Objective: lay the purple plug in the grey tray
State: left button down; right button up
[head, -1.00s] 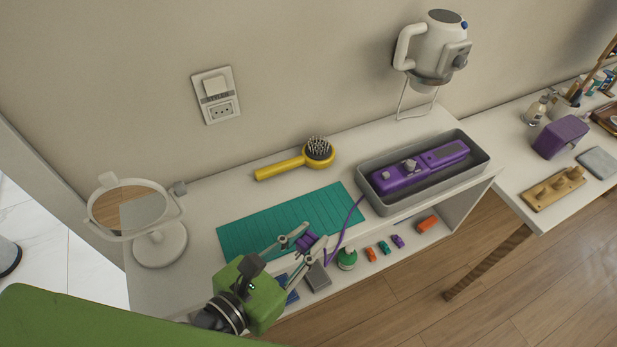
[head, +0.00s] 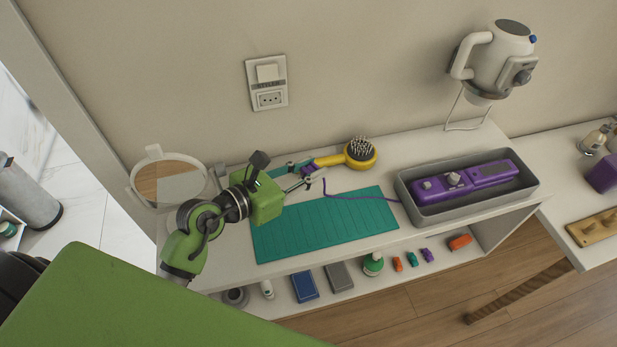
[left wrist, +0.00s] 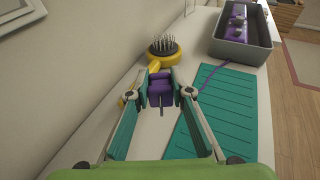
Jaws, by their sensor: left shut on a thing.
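My left gripper (head: 306,176) is shut on the purple plug (left wrist: 160,88), which sits between its fingertips in the left wrist view. In the head view the plug is partly hidden by the fingers, near the handle of the yellow hairbrush (head: 361,153). A purple cord (head: 352,195) runs from the plug across the green mat to the grey tray (head: 475,207). The tray stands to the right and holds a purple device (head: 470,181). The tray also shows at the top right of the left wrist view (left wrist: 243,55). My right gripper is out of view.
The green mat (head: 325,228) lies between gripper and tray. A lower shelf holds several small items, including a blue box (head: 304,287).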

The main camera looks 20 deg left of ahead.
aim_at(309, 189)
pick_arm(q)
notch_tip(309, 189, down, 4)
jog(key=shift+f, duration=0.1)
jog(key=shift+w+a+f, duration=0.2)
jog(key=shift+w, duration=0.1)
jog(key=c, duration=2.1)
grip_release()
jog(key=shift+f, duration=0.1)
